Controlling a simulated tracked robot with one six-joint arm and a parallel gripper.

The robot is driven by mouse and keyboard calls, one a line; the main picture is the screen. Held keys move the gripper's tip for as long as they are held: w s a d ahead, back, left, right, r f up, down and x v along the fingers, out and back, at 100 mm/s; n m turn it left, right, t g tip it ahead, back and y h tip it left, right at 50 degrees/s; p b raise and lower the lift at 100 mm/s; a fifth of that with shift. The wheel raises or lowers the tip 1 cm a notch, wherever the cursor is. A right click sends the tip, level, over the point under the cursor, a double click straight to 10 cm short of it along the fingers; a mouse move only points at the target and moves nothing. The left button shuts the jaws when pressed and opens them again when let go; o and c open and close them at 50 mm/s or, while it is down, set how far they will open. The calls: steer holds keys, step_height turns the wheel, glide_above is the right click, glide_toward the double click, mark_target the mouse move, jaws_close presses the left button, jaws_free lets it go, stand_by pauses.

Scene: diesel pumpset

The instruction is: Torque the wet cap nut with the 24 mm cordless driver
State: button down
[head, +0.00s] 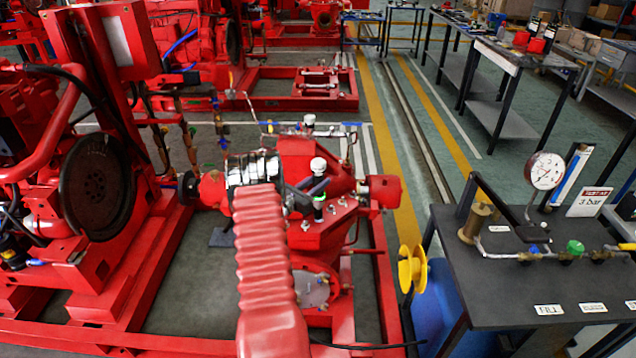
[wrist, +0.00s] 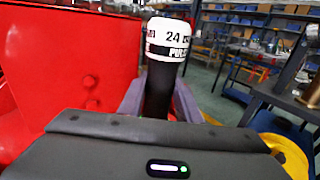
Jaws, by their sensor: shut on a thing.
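My gripper (head: 312,188) is shut on an upright cordless driver. The driver's white top (head: 318,165) shows above the dark jaws in the head view, over the red pump casing. In the wrist view the driver (wrist: 167,55) has a white head marked "24" and a dark body, and it stands between the grey jaws. Several small bright nuts (head: 305,226) sit on the casing below and beside the gripper. I cannot tell which one is the wet cap nut, or whether the driver touches a nut; its lower end is unclear.
Another white-capped item (head: 309,120) stands behind the casing. A large dark flywheel (head: 95,183) is at the left. A dark bench (head: 540,285) at the right carries a gauge (head: 545,171), valves and a "3 bar" sign (head: 589,202). A yellow reel (head: 412,268) hangs near its edge.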

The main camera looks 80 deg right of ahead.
mark_target(314, 168)
steer(key=shift+r, duration=3.5)
